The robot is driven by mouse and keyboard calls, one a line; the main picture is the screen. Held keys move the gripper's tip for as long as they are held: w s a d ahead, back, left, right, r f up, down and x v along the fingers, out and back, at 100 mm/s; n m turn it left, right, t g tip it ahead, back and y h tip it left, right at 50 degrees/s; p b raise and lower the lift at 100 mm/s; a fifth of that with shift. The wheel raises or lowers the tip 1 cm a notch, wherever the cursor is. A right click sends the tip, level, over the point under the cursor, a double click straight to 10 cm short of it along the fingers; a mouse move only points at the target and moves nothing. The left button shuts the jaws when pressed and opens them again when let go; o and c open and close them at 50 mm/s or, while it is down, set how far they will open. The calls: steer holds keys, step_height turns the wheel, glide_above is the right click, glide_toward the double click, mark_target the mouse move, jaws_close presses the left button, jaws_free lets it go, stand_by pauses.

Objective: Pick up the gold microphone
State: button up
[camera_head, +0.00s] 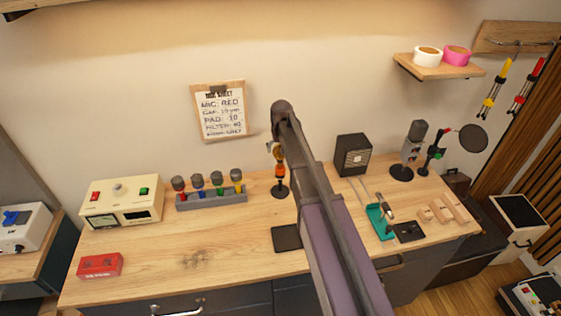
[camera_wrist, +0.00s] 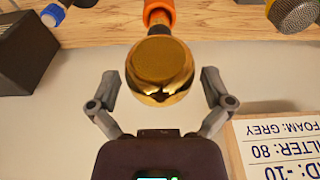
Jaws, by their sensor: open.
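The gold microphone (camera_wrist: 160,70) shows a shiny round gold end and an orange part in the wrist view. In the head view its orange body (camera_head: 279,170) stands upright on a dark round base on the workbench, with its top partly hidden by my arm. My gripper (camera_wrist: 160,88) is open, with one finger on each side of the gold end. Gaps show on both sides, and I see no contact. In the head view the fingers are mostly hidden behind my arm.
A rack (camera_head: 212,200) of several colour-banded microphones stands to the left on the workbench (camera_head: 180,262). A clipboard sheet (camera_head: 222,112) hangs on the wall close by. A dark speaker box (camera_head: 353,154) and a grey microphone (camera_head: 412,143) stand to the right.

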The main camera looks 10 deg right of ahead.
steer(key=c, duration=1.1)
steer(key=shift+o, duration=0.2)
steer(key=shift+r, duration=0.15)
step_height(320, 180, up, 4)
steer(key=p, duration=0.3)
steer(key=shift+f+p, duration=0.25)
steer(key=shift+p, duration=0.15)
steer(key=s+d+r+p, duration=0.1)
steer(key=s+d, duration=0.9)
steer(key=s, duration=0.2)
steer(key=shift+s, duration=0.2)
steer(key=shift+d+r, duration=0.1)
